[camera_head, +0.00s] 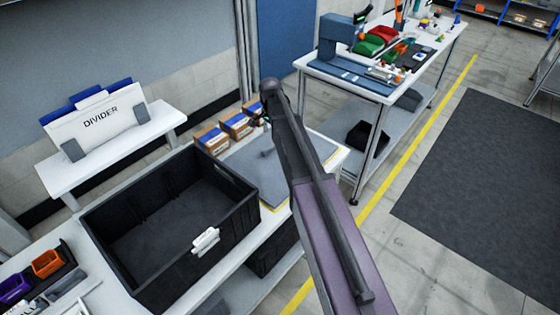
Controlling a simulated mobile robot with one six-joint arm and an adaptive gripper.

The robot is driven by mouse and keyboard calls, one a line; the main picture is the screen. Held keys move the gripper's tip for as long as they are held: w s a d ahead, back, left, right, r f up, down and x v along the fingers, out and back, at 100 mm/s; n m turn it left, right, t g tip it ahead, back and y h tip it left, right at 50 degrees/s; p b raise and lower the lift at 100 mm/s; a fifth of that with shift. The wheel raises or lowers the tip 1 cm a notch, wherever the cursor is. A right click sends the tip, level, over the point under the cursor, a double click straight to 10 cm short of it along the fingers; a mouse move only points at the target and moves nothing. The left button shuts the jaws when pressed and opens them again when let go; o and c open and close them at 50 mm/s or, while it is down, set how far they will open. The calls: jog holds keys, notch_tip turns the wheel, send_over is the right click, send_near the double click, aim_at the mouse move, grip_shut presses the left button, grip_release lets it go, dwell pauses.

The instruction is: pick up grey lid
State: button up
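A flat grey panel (255,168) lies on the white table to the right of the black crate, with a yellow line along its edge. It may be the grey lid, or a mat; I cannot tell which. A small grey raised piece shows on it, left of my arm. My gripper (262,119) shows only as a small dark shape below the arm's far end, by the cardboard boxes and above the far part of the panel. Its fingers are too small and hidden to read.
An open, empty-looking black crate (105,235) with a white tag stands left of the panel. Small cardboard boxes (236,125) line the back. A divider rack (100,120) stands on a shelf. Another workbench (350,82) holds coloured bins. The floor at right is clear.

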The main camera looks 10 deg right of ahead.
aim_at(271, 146)
jog(key=shift+f+b, duration=0.85)
jog(key=shift+f, duration=0.3)
jog(key=shift+a+f+b, duration=0.1)
jog(key=shift+f+b, duration=2.5)
grip_shut()
